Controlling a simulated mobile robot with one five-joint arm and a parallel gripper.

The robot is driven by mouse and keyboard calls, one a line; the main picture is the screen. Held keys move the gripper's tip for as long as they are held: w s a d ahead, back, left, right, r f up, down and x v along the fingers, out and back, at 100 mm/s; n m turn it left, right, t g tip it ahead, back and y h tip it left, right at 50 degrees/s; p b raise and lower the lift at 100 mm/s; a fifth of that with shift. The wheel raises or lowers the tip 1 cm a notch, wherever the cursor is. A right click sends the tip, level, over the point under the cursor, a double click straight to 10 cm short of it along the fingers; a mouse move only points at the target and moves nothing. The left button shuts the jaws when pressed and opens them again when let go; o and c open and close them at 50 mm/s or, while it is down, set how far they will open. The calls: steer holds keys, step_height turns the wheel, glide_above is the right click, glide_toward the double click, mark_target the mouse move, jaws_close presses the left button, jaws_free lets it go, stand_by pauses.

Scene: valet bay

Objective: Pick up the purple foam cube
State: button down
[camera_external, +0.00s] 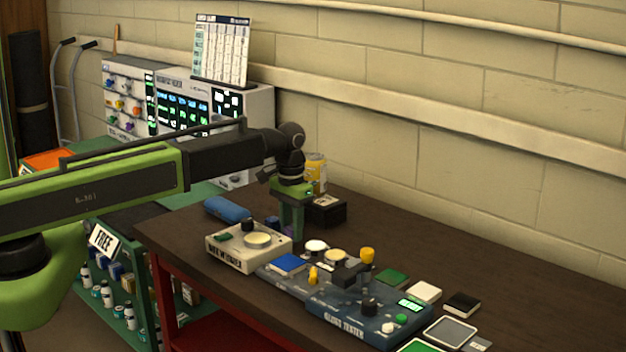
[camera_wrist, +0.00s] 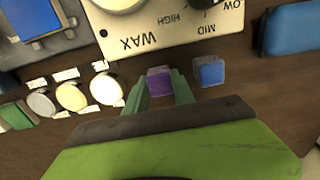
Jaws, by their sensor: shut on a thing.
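The purple foam cube (camera_wrist: 160,82) sits between the two green fingers of my gripper (camera_wrist: 159,95) in the wrist view. The fingers are shut on it. In the external view my gripper (camera_external: 291,222) points down at the dark bench top, behind the cream wax box, and the cube is mostly hidden there by the fingers. I cannot tell whether the cube touches the bench. A blue cube (camera_wrist: 209,71) lies just right of the gripper in the wrist view, apart from the fingers.
The cream wax box (camera_external: 240,257), a blue roll (camera_external: 228,210) and a black box (camera_external: 327,211) stand close around the gripper. Round pads (camera_wrist: 72,97) lie to its left in the wrist view. The gloss tester (camera_external: 360,320) stands toward the front. The bench's back right is clear.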

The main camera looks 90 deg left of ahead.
steer(key=r+p, duration=0.5)
steer(key=shift+d+r, duration=0.15)
steer(key=shift+d, duration=0.15)
steer(key=d+r+p, duration=0.5)
steer(key=d, duration=0.6)
steer(key=shift+w+r+p, duration=0.35)
steer(key=shift+w+p, duration=0.05)
